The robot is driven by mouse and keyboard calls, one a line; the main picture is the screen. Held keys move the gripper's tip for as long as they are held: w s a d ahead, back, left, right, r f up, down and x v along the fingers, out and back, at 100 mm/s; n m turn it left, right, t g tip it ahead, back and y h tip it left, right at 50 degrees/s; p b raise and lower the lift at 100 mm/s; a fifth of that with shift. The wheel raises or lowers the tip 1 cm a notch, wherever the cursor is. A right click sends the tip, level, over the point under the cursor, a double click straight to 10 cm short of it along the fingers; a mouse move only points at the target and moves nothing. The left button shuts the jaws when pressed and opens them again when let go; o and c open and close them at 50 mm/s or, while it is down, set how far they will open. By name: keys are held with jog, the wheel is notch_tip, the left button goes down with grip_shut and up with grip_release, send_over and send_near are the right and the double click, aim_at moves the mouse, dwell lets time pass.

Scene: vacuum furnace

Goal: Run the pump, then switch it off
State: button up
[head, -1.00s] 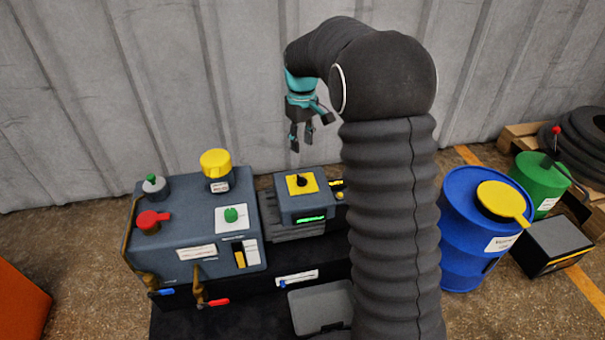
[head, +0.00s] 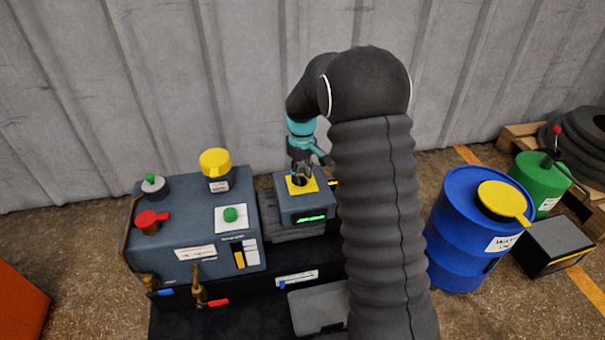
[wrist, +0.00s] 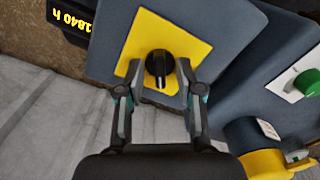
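A black rotary switch knob (wrist: 158,68) with a white pointer line sits on a yellow plate (wrist: 136,48) in the wrist view. The plate also shows on top of a blue-grey motor box (head: 308,207) in the head view. My gripper (wrist: 158,82) is open, with one finger on each side of the knob and a visible gap to it. In the head view my gripper (head: 302,166) is just above the plate and hides part of the knob. The larger blue-grey pump body (head: 195,230) stands to the left.
The pump body carries a yellow cap (head: 214,162), a red handle (head: 151,218) and a green knob (head: 230,214). An hour display (wrist: 72,16) reads "1840 h". A grey tray (head: 318,308) lies in front. A blue barrel (head: 462,245) stands right. A corrugated wall is behind.

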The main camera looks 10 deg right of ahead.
grip_shut()
jog(key=shift+m, duration=0.3)
jog(key=m, duration=0.5)
jog(key=shift+p, duration=0.35)
jog(key=m, duration=0.6)
jog(key=shift+m, duration=0.3)
grip_release()
